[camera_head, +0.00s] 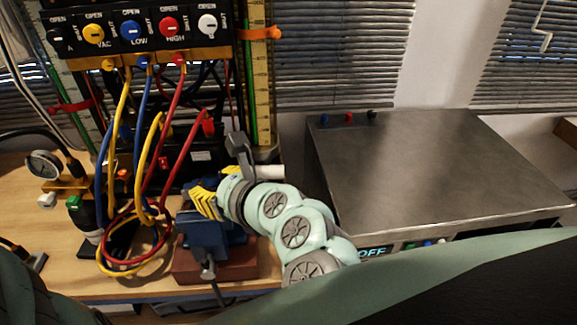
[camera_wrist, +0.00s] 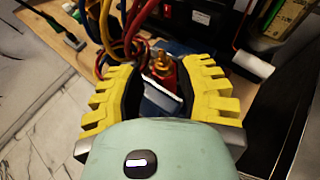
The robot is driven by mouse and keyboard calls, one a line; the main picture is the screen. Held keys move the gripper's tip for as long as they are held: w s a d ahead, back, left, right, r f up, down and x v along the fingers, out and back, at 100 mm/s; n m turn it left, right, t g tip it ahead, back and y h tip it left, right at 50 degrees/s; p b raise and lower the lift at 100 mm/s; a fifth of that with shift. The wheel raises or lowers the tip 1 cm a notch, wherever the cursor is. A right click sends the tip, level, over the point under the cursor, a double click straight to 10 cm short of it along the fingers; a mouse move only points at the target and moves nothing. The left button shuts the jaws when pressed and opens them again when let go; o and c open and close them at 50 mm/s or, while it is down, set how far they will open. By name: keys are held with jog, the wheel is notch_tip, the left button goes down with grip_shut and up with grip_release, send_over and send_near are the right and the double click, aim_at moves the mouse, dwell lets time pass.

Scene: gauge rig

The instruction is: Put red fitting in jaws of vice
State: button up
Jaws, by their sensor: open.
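The blue vice (camera_head: 203,238) stands on a reddish-brown block near the bench's front edge. My gripper (camera_head: 206,197) has yellow ridged fingers and is over the vice, hiding the top of its jaws in the head view. In the wrist view my gripper (camera_wrist: 161,78) is open, its fingers spread to both sides. Between them shows a red fitting (camera_wrist: 171,76) with a brass top, behind a silver plate (camera_wrist: 161,98) of the vice. The fitting's lower part is hidden. I cannot tell whether the fingers touch it or how deep it sits in the jaws.
Blue, yellow and red hoses (camera_head: 128,225) hang in loops just left of the vice. A manifold panel (camera_head: 135,35) with coloured knobs rises behind. A pressure gauge (camera_head: 43,165) is at the left. A large metal box (camera_head: 430,165) stands to the right.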

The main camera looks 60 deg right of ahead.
jog(key=v, duration=0.5)
jog(key=shift+s+b, duration=0.15)
jog(key=shift+b, duration=0.15)
